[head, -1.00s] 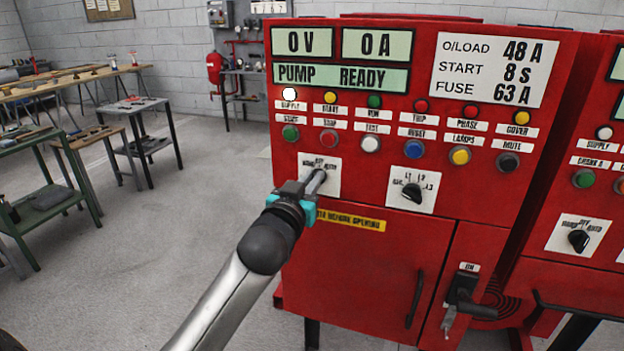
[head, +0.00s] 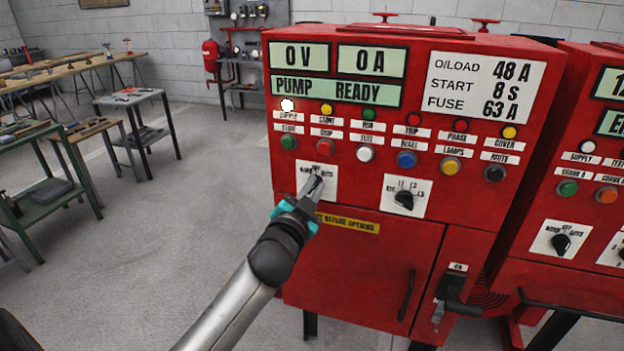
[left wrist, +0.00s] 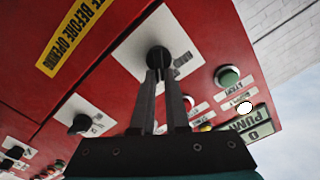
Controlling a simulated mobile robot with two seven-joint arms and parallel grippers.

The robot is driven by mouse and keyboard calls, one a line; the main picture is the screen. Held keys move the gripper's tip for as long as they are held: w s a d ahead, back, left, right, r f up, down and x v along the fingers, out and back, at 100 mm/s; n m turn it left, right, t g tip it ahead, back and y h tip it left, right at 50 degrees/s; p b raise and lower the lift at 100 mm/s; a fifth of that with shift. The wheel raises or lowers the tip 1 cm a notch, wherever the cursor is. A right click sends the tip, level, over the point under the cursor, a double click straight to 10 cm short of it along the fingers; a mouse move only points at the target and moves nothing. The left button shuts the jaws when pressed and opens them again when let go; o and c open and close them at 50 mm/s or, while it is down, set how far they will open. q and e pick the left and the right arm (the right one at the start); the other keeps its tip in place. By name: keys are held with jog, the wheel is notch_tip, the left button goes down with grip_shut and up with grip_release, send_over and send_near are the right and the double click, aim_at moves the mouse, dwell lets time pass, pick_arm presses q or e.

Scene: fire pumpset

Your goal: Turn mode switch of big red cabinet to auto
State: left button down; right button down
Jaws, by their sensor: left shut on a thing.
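The big red cabinet (head: 340,250) stands in front of me, with a display reading "PUMP READY". Its mode switch plate (head: 329,172), marked HAND, OFF and AUTO, is at the left below the row of buttons. My left gripper (head: 314,187) is at this plate, its fingers shut on the dark mode switch knob (left wrist: 158,56), which shows at the fingertips in the left wrist view. The gripper hides most of the knob in the head view, so its exact pointing direction is hard to tell. My right gripper is not in view.
A second selector (head: 404,198) with L1, L2, L3 marks sits just right of the mode switch. A lever handle (head: 458,295) sticks out lower right. A second red cabinet (head: 590,130) stands at the right. Floor (head: 180,230) at the left is clear, with workbenches behind.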

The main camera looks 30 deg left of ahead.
pick_arm(q)
jog(key=shift+d+f+m+p, duration=0.15)
jog(key=shift+m+p, duration=0.3)
jog(key=shift+m, duration=0.55)
jog(key=c, duration=0.9)
grip_release()
jog(key=shift+s, duration=0.1)
jog(key=v, duration=1.5)
jog(key=shift+d, duration=0.1)
